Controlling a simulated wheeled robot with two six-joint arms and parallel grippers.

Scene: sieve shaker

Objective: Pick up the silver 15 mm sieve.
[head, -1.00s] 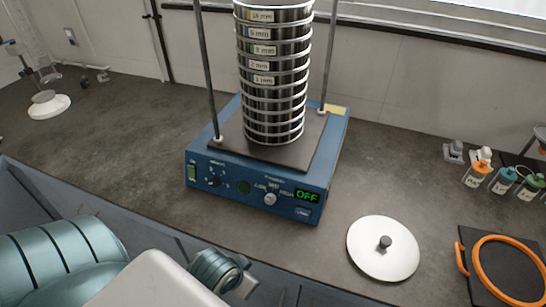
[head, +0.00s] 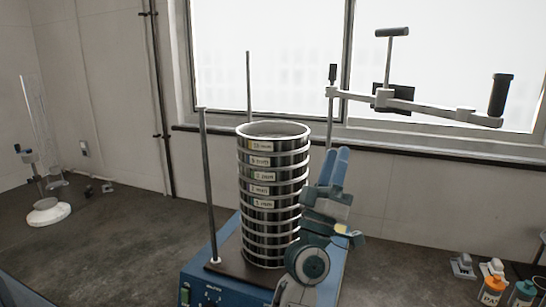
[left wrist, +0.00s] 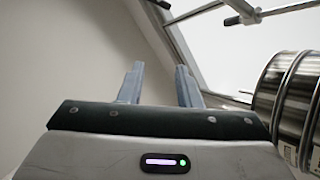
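The silver 15 mm sieve (head: 285,143) is the top ring of the sieve stack, its label facing me and its top open. The stack of several silver sieves (head: 270,185) stands upright on the blue shaker (head: 205,277). My left gripper (head: 334,152) is just right of the stack's upper part, fingers pointing up, holding nothing. In the left wrist view, its two fingers (left wrist: 159,68) are spread with only wall between them, and part of the sieve stack (left wrist: 285,85) shows at the right edge. My right gripper is in neither view.
Upright rods (head: 208,185) flank the stack. A clamp bar with a black handle (head: 420,105) is swung out to the right, above the gripper. Orange and teal bottles (head: 494,290) stand at the lower right. The bench left of the shaker (head: 120,240) is mostly clear.

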